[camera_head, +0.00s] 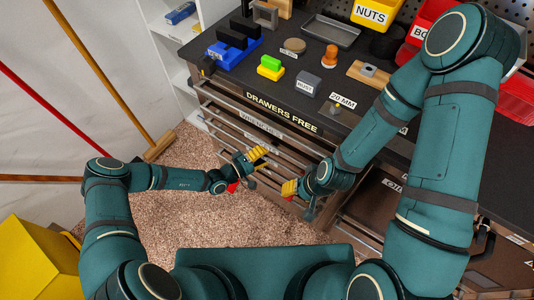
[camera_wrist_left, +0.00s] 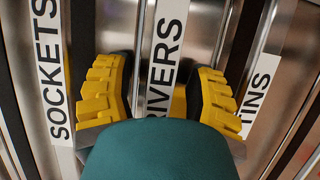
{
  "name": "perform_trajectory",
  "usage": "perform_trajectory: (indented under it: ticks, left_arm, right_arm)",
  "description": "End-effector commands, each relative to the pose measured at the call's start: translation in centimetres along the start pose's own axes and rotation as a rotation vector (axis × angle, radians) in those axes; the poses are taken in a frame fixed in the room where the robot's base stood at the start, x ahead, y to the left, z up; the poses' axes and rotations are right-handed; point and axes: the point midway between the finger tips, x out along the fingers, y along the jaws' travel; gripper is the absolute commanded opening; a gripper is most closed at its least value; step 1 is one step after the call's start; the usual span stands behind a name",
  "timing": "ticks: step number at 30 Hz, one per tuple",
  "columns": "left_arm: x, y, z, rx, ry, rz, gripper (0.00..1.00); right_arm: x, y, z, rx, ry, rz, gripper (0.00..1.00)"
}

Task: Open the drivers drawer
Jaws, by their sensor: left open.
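The drivers drawer shows in the left wrist view, with its white label (camera_wrist_left: 167,48) partly hidden behind my wrist so that only "RIVERS" reads. In the head view my left gripper (camera_head: 254,168) is at the front of the steel toolchest. My right gripper (camera_head: 299,199) is near the front too, to the right and slightly lower; its opening is unclear.
Neighbouring drawers carry a "SOCKETS" label (camera_wrist_left: 50,70) and a "TINS" label (camera_wrist_left: 260,92). A "WRENCHES" label (camera_head: 262,128) is near the top. The dark worktop (camera_head: 235,87) holds blocks, a tray (camera_head: 331,30) and bins.

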Motion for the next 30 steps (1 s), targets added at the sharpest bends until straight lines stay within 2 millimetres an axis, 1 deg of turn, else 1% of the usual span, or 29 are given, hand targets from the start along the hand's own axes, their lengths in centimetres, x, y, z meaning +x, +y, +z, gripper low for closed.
perform_trajectory:
  ticks: [1, 4, 13, 14, 15, 17, 18, 19, 30]
  left_arm:
    - [0.44, -0.05, 0.00, 0.000, 0.000, 0.000, 0.55]
    - [0.91, 0.00, 0.00, -0.001, 0.000, 0.000, 0.55]
    - [1.06, 0.05, 0.01, -0.001, 0.000, 0.000, 0.55]
    - [1.06, 0.04, 0.01, -0.001, 0.000, 0.000, 0.50]
    - [1.05, 0.04, 0.01, -0.001, 0.000, 0.000, 0.36]
    - [1.05, 0.04, 0.01, -0.001, 0.000, 0.000, 0.15]
    - [1.05, 0.04, 0.01, -0.001, 0.000, 0.000, 0.01]
    - [1.04, 0.04, 0.01, -0.001, 0.000, 0.000, 0.00]
    - [0.86, 0.10, 0.02, 0.000, 0.001, 0.000, 0.00]
  right_arm:
    - [0.14, 0.05, -0.02, 0.000, 0.001, 0.000, 0.49]
    - [0.20, 0.07, -0.03, 0.000, 0.001, 0.000, 0.49]
    - [0.19, 0.07, -0.04, 0.000, 0.002, 0.000, 0.49]
    - [0.19, 0.06, -0.04, 0.000, 0.002, 0.000, 0.49]
    - [0.19, 0.06, -0.04, 0.000, 0.001, 0.000, 0.49]
    - [0.19, 0.07, -0.04, 0.000, 0.002, 0.000, 0.49]
    - [0.19, 0.07, -0.04, 0.000, 0.001, 0.000, 0.49]
    - [0.19, 0.07, -0.04, 0.000, 0.001, 0.000, 0.49]
    - [0.05, 0.01, -0.03, 0.000, 0.001, 0.000, 0.49]
